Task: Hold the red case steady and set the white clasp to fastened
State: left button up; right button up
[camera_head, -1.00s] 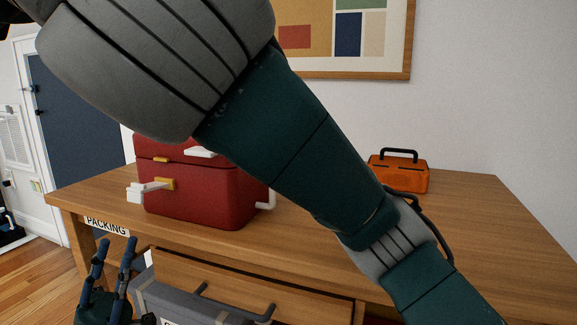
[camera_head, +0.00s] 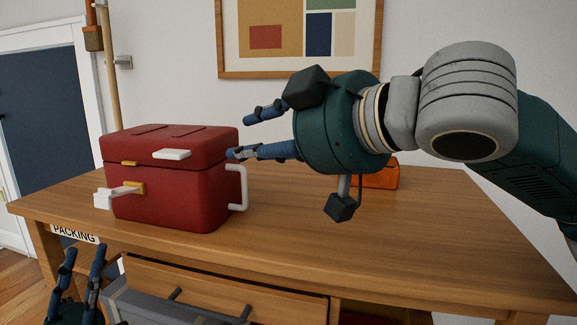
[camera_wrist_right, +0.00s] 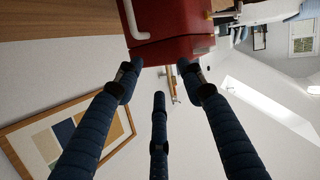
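The red case (camera_head: 165,195) stands upright on the left part of the desk, its lid down. A white clasp lever (camera_head: 113,195) sticks out from a yellow mount low on its front. A white tab (camera_head: 172,154) juts from the lid. A white side handle (camera_head: 240,190) is on the case's right side. My right gripper (camera_head: 238,137) is open and empty just right of the lid. In the right wrist view the case (camera_wrist_right: 175,22) lies ahead of the spread fingers (camera_wrist_right: 157,76). My left gripper (camera_head: 84,250) is open at the lower left, below the case.
The wooden desk (camera_head: 300,240) has an open drawer (camera_head: 190,280) in front, near a grey box, and a PACKING label (camera_head: 75,235). An orange box (camera_head: 382,178) stands behind my right arm. The desk's right side is clear. A framed picture (camera_head: 300,72) hangs behind.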

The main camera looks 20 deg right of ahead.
jog(key=d+f+m+g+h, duration=0.1)
jog(key=d+f+m, duration=0.3)
jog(key=x, duration=0.9)
jog(key=shift+w+a+f, duration=0.2)
jog(key=shift+f, duration=0.05)
